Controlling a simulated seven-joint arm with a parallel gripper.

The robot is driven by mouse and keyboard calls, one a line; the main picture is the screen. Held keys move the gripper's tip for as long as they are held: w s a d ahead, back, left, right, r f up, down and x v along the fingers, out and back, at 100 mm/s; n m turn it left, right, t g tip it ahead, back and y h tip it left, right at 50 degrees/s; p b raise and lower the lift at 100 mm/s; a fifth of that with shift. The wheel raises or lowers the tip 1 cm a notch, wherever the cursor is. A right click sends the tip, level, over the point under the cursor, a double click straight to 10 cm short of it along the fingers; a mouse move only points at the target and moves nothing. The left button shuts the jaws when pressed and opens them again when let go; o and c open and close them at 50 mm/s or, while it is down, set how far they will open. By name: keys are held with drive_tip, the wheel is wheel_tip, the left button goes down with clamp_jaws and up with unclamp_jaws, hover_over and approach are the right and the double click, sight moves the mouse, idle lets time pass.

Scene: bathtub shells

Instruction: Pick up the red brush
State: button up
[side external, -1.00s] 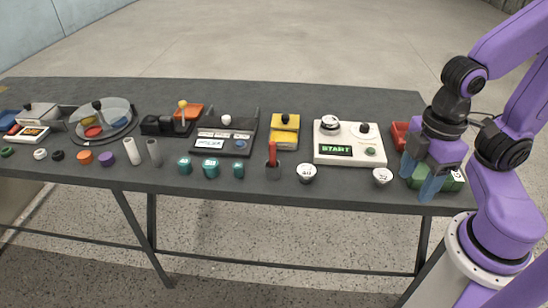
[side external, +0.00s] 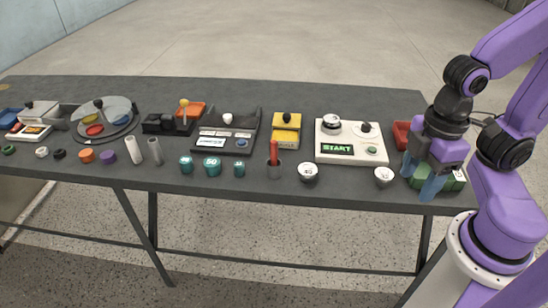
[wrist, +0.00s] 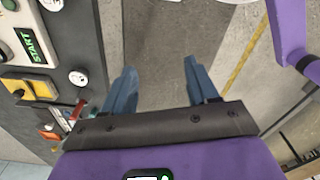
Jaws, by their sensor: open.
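The red brush (side external: 274,155) shows as a red stick standing upright in a small dark grey cup (side external: 274,171) near the table's front edge. Its lower end is hidden in the cup. In the wrist view, the red brush (wrist: 78,108) shows small at the lower left, outside my fingers and close to the left one. My gripper (side external: 419,178) is open, with blue fingers pointing down at the right end of the table, well right of the brush. In the wrist view my gripper (wrist: 161,82) has nothing between its fingers, only floor beyond.
White round knobs (side external: 308,173) (side external: 384,177) stand between the cup and my gripper. Behind are a yellow box (side external: 286,140) and a white START panel (side external: 350,155). Teal cylinders (side external: 212,165) stand left of the cup. Green blocks (side external: 452,181) and a red bin (side external: 402,134) are beside my gripper.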

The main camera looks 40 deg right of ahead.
drive_tip(key=shift+c, duration=0.6)
